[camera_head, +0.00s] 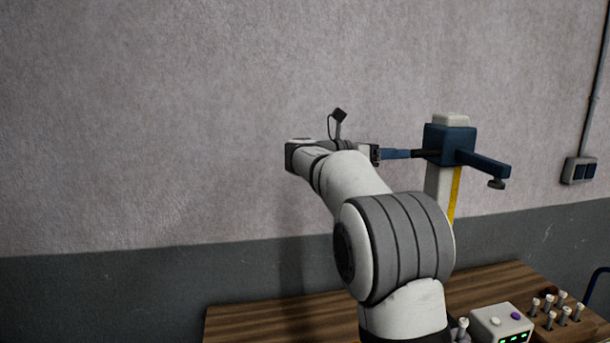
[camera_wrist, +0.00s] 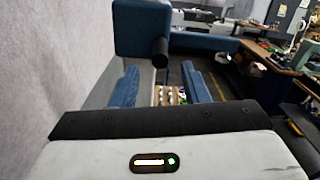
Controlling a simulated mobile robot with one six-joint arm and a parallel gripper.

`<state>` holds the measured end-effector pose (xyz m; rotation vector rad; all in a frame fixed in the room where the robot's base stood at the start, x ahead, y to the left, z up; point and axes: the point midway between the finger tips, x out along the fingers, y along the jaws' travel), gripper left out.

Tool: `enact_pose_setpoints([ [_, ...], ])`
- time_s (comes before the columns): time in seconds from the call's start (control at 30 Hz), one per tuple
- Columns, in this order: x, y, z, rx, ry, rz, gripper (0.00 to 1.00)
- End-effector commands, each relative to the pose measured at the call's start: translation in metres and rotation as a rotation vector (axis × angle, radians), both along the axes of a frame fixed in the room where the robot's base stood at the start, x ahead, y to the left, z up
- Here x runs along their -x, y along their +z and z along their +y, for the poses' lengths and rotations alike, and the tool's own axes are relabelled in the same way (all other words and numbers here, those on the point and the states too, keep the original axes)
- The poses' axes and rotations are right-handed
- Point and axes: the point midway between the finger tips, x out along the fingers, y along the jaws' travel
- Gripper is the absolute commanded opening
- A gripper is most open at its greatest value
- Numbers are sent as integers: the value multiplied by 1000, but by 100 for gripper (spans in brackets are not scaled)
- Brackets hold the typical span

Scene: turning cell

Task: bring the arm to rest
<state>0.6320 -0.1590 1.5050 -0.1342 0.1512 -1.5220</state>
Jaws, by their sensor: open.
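My arm rises over the wooden bench in the head view and bends to the right near the wall. My gripper (camera_head: 409,153) is at its end, level and pointing right, beside the height stand. In the wrist view, the two blue fingers of my gripper (camera_wrist: 162,85) are apart with nothing between them. The height stand (camera_head: 448,140) has a pale column, a yellow strip and a blue head with an arm reaching right. A black stub (camera_wrist: 160,52) on the blue head lies close past the fingertips; I cannot tell whether they touch.
The wooden bench (camera_head: 275,318) carries a pale box (camera_head: 500,323) with buttons and green lights, and a rack (camera_head: 560,318) of several pale-topped pins. The wall (camera_head: 150,120) is close behind. Open space shows left of my arm. Other benches (camera_wrist: 290,70) stand farther off.

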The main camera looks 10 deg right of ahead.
Motion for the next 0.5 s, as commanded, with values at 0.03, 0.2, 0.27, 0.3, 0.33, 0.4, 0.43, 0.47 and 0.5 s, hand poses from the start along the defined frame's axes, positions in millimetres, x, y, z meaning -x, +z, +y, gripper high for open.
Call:
enact_pose_setpoints([
  [0.03,6,-4,-1,-26,6,-21,41],
  [0.2,48,-50,-4,-264,26,-207,41],
  [0.27,72,-76,0,-390,13,-310,41],
  [0.3,88,-94,4,-475,-6,-382,41],
  [0.33,101,-107,7,-540,-25,-439,41],
  [0.4,131,-139,19,-687,-85,-572,41],
  [0.43,144,-153,26,-749,-120,-629,41],
  [0.47,158,-166,32,-809,-159,-688,41],
  [0.5,175,-184,42,-887,-215,-766,41],
])
